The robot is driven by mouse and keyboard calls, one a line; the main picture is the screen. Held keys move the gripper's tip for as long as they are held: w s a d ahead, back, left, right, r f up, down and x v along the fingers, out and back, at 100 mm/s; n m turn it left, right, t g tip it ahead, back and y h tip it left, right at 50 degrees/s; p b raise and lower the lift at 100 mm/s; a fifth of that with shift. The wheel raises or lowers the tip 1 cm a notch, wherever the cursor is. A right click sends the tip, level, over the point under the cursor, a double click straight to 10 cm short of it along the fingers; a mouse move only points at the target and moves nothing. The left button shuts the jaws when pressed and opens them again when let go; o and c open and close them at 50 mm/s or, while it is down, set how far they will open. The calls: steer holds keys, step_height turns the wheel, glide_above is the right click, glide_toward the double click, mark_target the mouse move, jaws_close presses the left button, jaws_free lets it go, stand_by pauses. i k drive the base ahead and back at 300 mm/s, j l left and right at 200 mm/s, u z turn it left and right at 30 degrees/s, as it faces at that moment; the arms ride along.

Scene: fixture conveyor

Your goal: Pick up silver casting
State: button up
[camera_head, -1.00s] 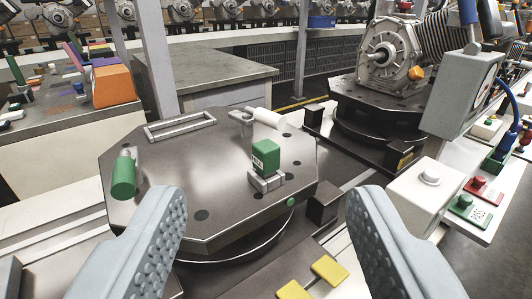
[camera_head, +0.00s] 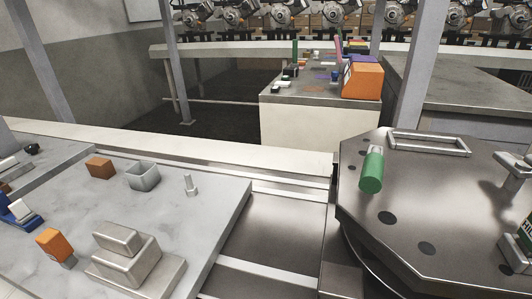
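A silver stepped metal block (camera_head: 136,265) sits at the front of the grey table on the left; it looks most like the silver casting.
On the grey table (camera_head: 215,200) are an orange block (camera_head: 54,243), a brown block (camera_head: 100,168), an open grey box (camera_head: 142,176) and a small metal post (camera_head: 190,186). A dark octagonal plate (camera_head: 440,215) at right holds a green cylinder (camera_head: 371,171) and a metal frame (camera_head: 430,143).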

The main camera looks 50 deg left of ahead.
mark_target(127, 261)
steer(key=k+l+u, duration=0.25)
steer(key=k, duration=0.25)
steer(key=j+u, duration=0.1)
steer(key=u, duration=1.3)
